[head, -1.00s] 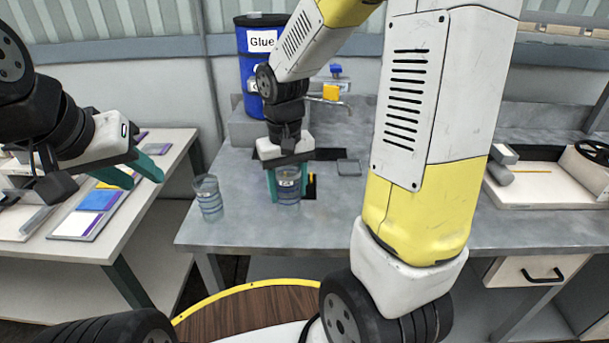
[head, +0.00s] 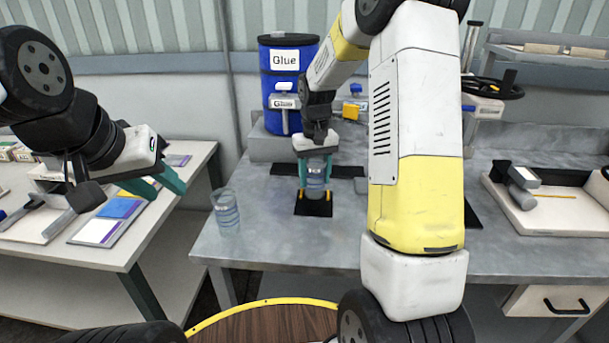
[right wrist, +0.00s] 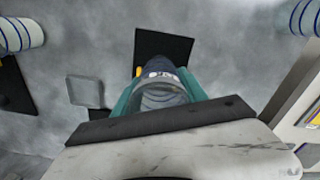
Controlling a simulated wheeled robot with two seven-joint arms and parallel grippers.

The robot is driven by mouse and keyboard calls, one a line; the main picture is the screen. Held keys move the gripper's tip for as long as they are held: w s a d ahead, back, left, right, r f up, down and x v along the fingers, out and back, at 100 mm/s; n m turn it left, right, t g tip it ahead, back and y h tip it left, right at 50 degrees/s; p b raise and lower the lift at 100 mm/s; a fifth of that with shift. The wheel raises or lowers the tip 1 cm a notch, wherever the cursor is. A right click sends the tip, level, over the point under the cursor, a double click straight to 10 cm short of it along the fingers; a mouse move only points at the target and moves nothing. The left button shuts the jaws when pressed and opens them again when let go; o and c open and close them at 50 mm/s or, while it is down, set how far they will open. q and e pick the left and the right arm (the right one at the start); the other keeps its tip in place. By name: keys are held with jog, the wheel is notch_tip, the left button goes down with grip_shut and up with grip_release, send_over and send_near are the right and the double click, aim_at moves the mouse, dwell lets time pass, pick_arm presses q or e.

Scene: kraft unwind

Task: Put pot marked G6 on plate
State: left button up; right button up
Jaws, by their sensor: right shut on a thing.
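My right gripper (head: 316,184) is shut on a clear, blue-banded pot (head: 316,177) with a small white label; I cannot read its mark. The pot is upright, over or on a black square plate (head: 313,208) with yellow pieces at its sides. Whether it touches the plate cannot be told. In the right wrist view the pot (right wrist: 161,92) sits between the teal fingers, with the plate (right wrist: 165,47) reaching out beyond it. My left gripper (head: 158,186) is open and empty above the left table.
Another banded pot (right wrist: 22,35) shows in the right wrist view. A blue Glue drum (head: 284,85) stands behind. A tray (head: 545,205) lies far right, beyond my right arm.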

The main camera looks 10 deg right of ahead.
jog(key=shift+f, duration=1.3)
jog(key=shift+f, duration=0.15)
jog(key=o, duration=1.4)
jog(key=shift+o, duration=0.2)
notch_tip(320, 180, up, 12)
jog(key=s+r+t+y, duration=0.1)
jog(key=s+r+t, duration=0.2)
jog(key=s+r, duration=0.65)
jog(key=s+a+t+y, duration=0.1)
jog(key=s+a+t, duration=0.1)
jog(key=s, duration=1.3)
jog(key=shift+a+f+m+t, duration=0.15)
jog(key=shift+f+m+t, duration=0.2)
jog(key=shift+t, duration=0.25)
